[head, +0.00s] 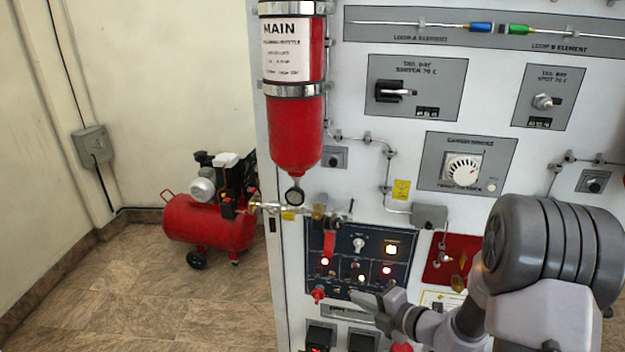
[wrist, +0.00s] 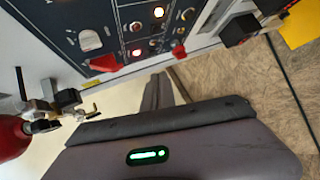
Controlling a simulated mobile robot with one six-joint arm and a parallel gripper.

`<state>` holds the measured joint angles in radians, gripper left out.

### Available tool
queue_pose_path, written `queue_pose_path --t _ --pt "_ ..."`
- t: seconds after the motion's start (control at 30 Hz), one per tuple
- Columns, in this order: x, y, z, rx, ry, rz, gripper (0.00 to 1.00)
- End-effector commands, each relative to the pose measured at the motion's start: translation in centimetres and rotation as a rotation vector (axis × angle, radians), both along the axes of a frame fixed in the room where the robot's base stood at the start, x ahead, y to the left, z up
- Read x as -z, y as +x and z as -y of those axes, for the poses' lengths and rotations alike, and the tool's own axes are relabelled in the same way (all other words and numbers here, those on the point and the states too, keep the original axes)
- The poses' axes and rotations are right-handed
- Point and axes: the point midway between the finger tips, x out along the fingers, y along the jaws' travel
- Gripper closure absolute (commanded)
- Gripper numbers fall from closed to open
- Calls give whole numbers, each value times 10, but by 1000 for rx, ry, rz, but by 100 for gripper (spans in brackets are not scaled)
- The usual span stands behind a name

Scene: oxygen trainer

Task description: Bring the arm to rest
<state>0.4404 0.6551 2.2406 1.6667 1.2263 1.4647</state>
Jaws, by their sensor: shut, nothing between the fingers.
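My gripper (head: 362,299) is in the lower middle of the head view, in front of the panel's lower part. Its fingers are together with nothing held, pointing left. In the wrist view its grey body with a green light fills the bottom, and the narrow fingers (wrist: 157,92) stick up from it. The arm comes in from the lower right of the head view, bent, with a large grey joint before the panel. The dark control plate (head: 345,250) with lit lamps is just above the gripper; it also shows in the wrist view (wrist: 95,42).
A red cylinder (head: 295,130) labelled MAIN hangs on the white panel (head: 350,100), with a valve and pipe (head: 318,212) below it. A red compressor (head: 210,222) stands on the floor to the left. The tiled floor (head: 130,295) at front left is clear.

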Motion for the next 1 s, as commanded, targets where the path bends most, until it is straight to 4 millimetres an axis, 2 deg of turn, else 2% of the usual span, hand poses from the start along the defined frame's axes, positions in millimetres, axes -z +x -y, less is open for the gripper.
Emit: queue_pose_path --t 0.03,0.07,0.1,0.17,0.2,0.27,0.3,0.37,0.4,0.5,0.6,1.0 --pt "-24 -13 -33 -197 -162 121 100" --pt "-40 -29 -57 -354 -291 217 100" --pt "-57 -56 -86 -576 -483 362 100" --pt "-73 -107 -118 -920 -788 606 100" --pt "-78 -141 -129 -1142 -992 774 100" --pt "-78 -187 -132 -1462 -1290 1021 100" --pt "-76 -212 -127 -1659 -1475 1171 100" --pt "-73 -239 -113 -1930 -1723 1362 100" --pt "-72 -252 -103 2070 1846 -1446 100" --pt "-75 -270 -80 1821 1604 -1221 100" --pt "-79 -275 -68 1713 1490 -1111 100" --pt "-81 -276 -65 1700 1469 -1093 100"
